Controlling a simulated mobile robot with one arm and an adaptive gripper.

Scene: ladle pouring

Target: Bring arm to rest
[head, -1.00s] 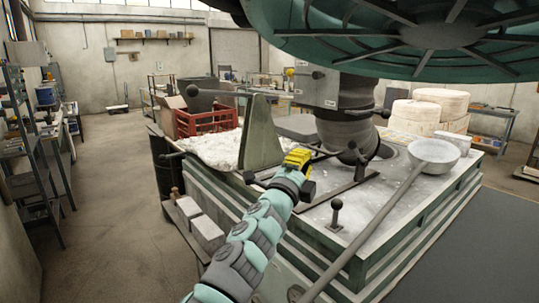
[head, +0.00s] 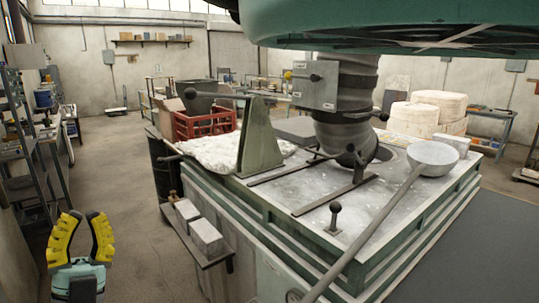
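My gripper (head: 81,238) is at the lower left of the head view. Its two yellow, black-edged fingers point up and stand apart with nothing between them. It is over the open floor, left of the workbench and clear of it. The ladle (head: 434,155) rests at the right of the bench, its bowl on the top near the right edge. Its long handle (head: 372,235) slants down to the lower left, past the front edge of the bench. What is in the bowl cannot be made out.
The green-sided bench (head: 290,230) carries a grey machine column (head: 343,105), an upright plate (head: 260,135) and a short lever (head: 335,212). A low shelf with blocks (head: 206,236) juts from its left side. A rack (head: 25,140) stands far left. The floor (head: 125,160) between is free.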

